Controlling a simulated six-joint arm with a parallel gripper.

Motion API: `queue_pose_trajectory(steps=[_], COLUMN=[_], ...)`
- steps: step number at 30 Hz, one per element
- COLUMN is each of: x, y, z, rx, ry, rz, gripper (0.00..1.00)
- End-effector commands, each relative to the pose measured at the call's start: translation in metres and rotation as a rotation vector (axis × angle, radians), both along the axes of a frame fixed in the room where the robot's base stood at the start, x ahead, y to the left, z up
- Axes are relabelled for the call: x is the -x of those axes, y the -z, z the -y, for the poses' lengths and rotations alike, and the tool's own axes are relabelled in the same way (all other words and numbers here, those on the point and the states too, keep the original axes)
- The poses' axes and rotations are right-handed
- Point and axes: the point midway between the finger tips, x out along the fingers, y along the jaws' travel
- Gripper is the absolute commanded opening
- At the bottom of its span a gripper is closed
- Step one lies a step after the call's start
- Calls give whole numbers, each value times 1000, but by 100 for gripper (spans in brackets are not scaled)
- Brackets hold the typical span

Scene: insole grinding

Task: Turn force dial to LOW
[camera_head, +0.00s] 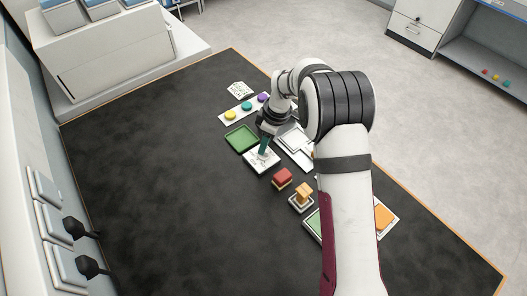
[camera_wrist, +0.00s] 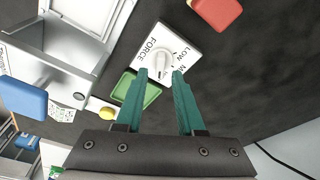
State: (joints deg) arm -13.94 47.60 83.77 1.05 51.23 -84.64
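The force dial is a pale knob (camera_wrist: 161,64) on a square white plate (camera_wrist: 178,38) marked FORCE and LOW in the wrist view. Another label beside LOW is only partly readable. Which mark the knob points at I cannot tell. In the head view the white plate (camera_head: 261,164) lies on the dark table with my gripper (camera_head: 263,148) right over it. In the wrist view my gripper (camera_wrist: 159,73) has its two green fingers apart, with the knob showing in the gap near the tips. Whether the fingers touch the knob I cannot tell.
A green tray (camera_head: 241,138) lies just left of the plate. A red block (camera_head: 283,176) and an orange block (camera_head: 303,189) on a base stand to its right. Coloured buttons (camera_head: 231,115) are behind. A white open box (camera_wrist: 50,50) is close by. The table's left half is clear.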

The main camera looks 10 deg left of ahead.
Motion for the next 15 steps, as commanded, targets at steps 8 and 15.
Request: queue_pose_trajectory(steps=[8, 15], x=[0, 0], y=[8, 13], z=[0, 0], rx=[1, 1], ry=[-1, 0], rz=[0, -1], gripper=[38, 38])
